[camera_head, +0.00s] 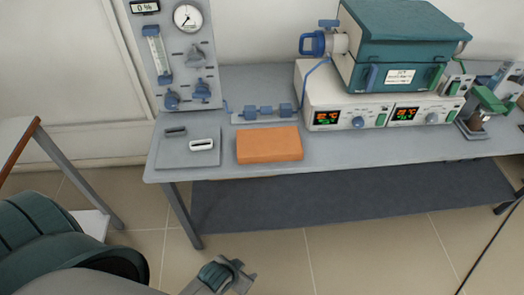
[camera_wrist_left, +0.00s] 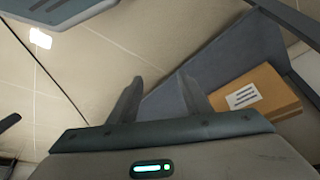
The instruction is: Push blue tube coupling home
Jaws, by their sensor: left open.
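The blue tube coupling (camera_head: 266,112) lies on a low grey strip on the bench, between the gas panel and the furnace. It shows as blue blocks in a row with narrow pale stretches between them; how far they are seated is too small to tell. A thin blue tube runs from its right end up to the furnace. My left gripper (camera_head: 245,276) is low at the bottom of the head view, in front of the bench and well away from the coupling. Its two fingers (camera_wrist_left: 155,88) are apart and empty in the left wrist view. My right gripper is not in view.
On the bench (camera_head: 340,152) are an orange-brown block (camera_head: 270,145), a grey plate (camera_head: 187,154) with small parts, a gauge panel (camera_head: 180,60) and a teal furnace (camera_head: 395,45) on its controller (camera_head: 385,110). The left wrist view shows a labelled cardboard box (camera_wrist_left: 275,88).

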